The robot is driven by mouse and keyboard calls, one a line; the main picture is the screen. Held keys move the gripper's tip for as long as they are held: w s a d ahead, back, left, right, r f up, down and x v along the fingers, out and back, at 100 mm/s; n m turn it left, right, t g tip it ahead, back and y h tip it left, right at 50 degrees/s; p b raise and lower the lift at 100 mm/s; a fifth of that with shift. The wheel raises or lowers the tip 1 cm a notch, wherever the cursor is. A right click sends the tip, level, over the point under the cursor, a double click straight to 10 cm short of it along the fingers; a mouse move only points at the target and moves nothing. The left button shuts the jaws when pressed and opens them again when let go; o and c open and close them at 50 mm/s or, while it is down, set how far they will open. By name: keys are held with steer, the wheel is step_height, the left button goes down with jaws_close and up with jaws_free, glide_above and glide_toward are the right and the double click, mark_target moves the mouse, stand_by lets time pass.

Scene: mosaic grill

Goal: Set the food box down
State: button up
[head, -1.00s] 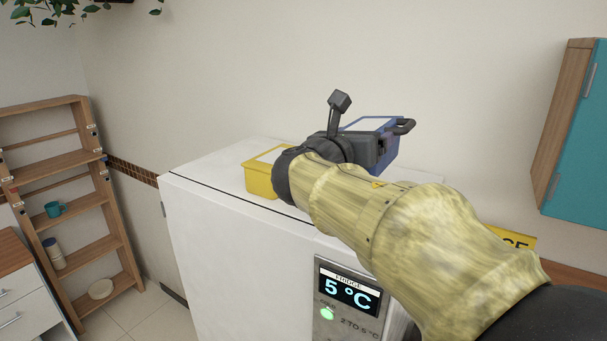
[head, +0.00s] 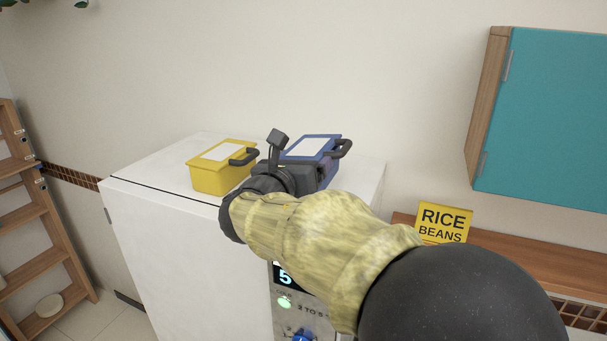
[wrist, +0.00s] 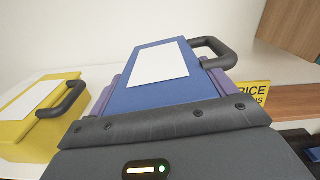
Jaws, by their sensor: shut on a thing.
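The blue food box (head: 313,146) has a white label on its lid and a dark handle. It is at the right part of the white fridge's top (head: 160,165), beside a yellow box (head: 222,175). My gripper (head: 296,168) is shut on the blue box. In the wrist view, the blue box (wrist: 150,97) sits level-looking between the purple fingers of my gripper (wrist: 165,90). My arm hides the box's underside, so I cannot tell whether it touches the fridge top. The yellow box (wrist: 32,125) also shows at left in the wrist view.
A teal wall cabinet (head: 550,120) hangs at the upper right. A yellow rice and beans sign (head: 443,222) stands on a wooden counter (head: 500,248) right of the fridge. A wooden shelf (head: 40,265) is at the far left. The fridge top's left part is clear.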

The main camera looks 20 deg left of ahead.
step_height(320, 180, down, 3)
steer(key=shift+f+p, duration=0.1)
steer(key=shift+p, duration=0.4)
steer(key=shift+f, duration=0.1)
steer(key=shift+f, duration=0.2)
